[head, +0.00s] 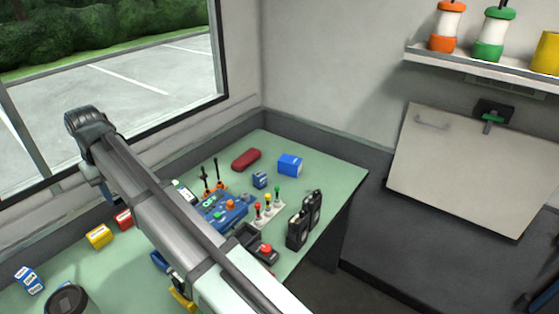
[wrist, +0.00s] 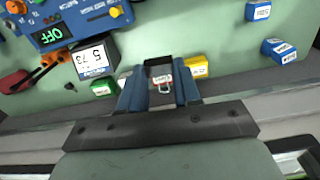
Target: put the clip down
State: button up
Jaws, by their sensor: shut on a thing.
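In the head view, my arm crosses the middle of the picture, and I cannot make out the clip there.
A blue control panel (head: 222,210) with knobs stands on the table. In the wrist view, a yellow box (wrist: 196,67), a green box (wrist: 103,87) and a dark box with a numbered face (wrist: 93,58) lie close to my fingers. Bare tabletop shows beyond my fingertips.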

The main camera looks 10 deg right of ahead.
jog(key=shift+w+r, duration=0.1)
jog(key=shift+r, duration=0.85)
jog(key=w+d+m, duration=0.2)
jog(key=w+d, duration=0.8)
jog(key=m, duration=0.6)
send_over(291, 161)
notch_tip(291, 161, down, 4)
jog(key=f, duration=0.1)
jog(key=shift+a+f, duration=0.1)
jog(key=shift+f, duration=5.2)
jog(key=shift+f, duration=0.1)
